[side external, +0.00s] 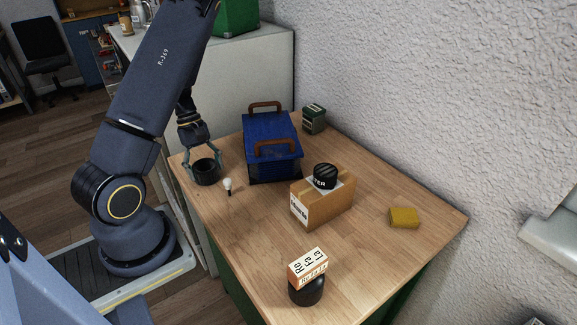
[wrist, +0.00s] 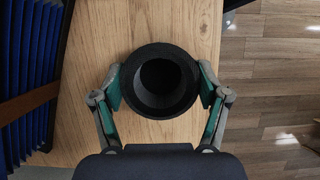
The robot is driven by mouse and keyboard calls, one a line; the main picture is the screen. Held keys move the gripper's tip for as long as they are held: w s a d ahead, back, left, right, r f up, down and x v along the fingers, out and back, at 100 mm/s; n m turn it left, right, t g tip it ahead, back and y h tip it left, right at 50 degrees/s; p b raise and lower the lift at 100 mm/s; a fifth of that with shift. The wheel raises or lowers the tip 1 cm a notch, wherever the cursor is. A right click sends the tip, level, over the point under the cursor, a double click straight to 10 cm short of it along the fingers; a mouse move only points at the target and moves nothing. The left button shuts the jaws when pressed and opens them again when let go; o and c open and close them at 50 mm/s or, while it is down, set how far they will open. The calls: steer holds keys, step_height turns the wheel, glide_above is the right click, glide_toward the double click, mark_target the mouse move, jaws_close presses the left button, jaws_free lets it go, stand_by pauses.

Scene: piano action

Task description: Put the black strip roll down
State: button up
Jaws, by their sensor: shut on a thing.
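The black strip roll (side external: 206,172) is a dark ring with an open centre, at the left edge of the wooden table in the side external view. My gripper (side external: 203,164) is around it from above, shut on its sides. In the wrist view the roll (wrist: 160,82) sits between the two teal fingertips (wrist: 160,88), hole facing the camera. The roll is at or very near the table top; I cannot tell whether it touches.
A white bulb (side external: 228,185) stands close beside the roll. A blue box with brown handles (side external: 272,145) is behind it. A cardboard box (side external: 322,205) with a black roll (side external: 325,176) on top, a yellow block (side external: 404,218) and a stacked box (side external: 308,268) stand further right.

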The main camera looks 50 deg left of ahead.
steer(key=shift+f, duration=0.1)
steer(key=o, duration=1.1)
steer(key=shift+o, duration=0.2)
steer(key=v, duration=1.2)
steer(key=w+d+r+m+t+y, duration=0.1)
steer(key=w+d+r+m, duration=0.1)
steer(key=d+r+m, duration=0.4)
steer(key=w+d+r+m, duration=0.2)
steer(key=d+r, duration=0.1)
steer(key=d, duration=0.6)
steer(key=s+d+r+m+t+y, duration=0.1)
steer(key=s+d+r+m+t, duration=0.1)
steer(key=d+m, duration=0.3)
steer(key=s+d+r+m+t+y, duration=0.2)
steer(key=s+d+r+m, duration=0.1)
steer(key=d+m, duration=0.2)
steer(key=shift+d+t, duration=0.3)
steer(key=shift+d, duration=0.7)
steer(key=shift+r, duration=0.1)
